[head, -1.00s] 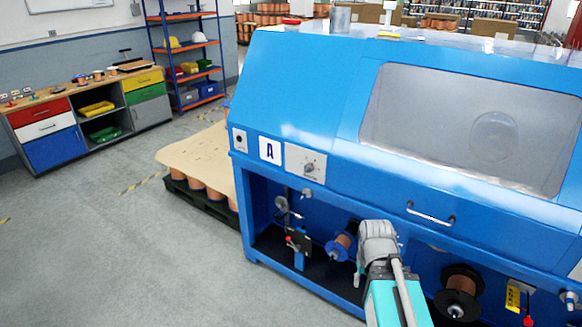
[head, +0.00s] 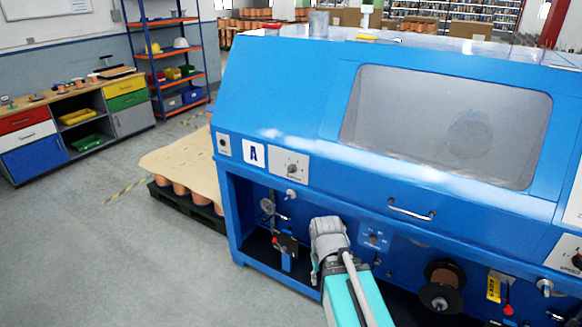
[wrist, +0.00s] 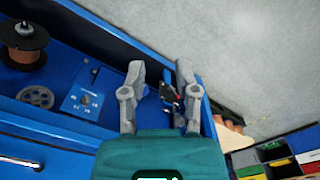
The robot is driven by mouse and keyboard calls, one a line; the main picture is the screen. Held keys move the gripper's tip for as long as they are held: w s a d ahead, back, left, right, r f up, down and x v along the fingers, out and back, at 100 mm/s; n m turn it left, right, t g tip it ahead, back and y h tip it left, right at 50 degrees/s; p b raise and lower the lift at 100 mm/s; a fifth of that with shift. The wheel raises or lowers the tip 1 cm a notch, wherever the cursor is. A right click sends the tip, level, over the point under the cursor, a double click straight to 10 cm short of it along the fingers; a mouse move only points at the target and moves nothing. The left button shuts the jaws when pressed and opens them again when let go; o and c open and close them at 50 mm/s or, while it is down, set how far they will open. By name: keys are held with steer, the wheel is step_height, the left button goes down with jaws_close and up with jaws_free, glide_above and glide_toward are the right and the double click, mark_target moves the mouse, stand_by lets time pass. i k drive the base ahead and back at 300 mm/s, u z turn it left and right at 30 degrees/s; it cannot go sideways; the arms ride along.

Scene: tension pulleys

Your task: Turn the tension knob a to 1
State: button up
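My gripper (head: 326,240) hangs in front of the lower bay of the blue machine. In the wrist view its two grey fingers (wrist: 160,78) are spread with empty space between them. A small blue plate with a dark knob (head: 373,239) and white marks is just right of my gripper; the knob also shows left of the fingers in the wrist view (wrist: 85,100). A white plate with a dial knob (head: 292,168) sits higher, beside the letter A sign (head: 253,154). The knobs' readings are too small to tell. My gripper touches neither knob.
A copper spool (head: 443,285) is in the lower bay, right of my gripper. A bracket with a red part (head: 282,243) is to its left. A handle (head: 411,212) sticks out above the bay. A pallet (head: 188,203) stands left of the machine; the left floor is clear.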

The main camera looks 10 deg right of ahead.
mark_target(292, 169)
steer(key=k, duration=1.3)
steer(key=u, duration=0.3)
steer(key=i, duration=1.65)
steer(key=z, duration=0.45)
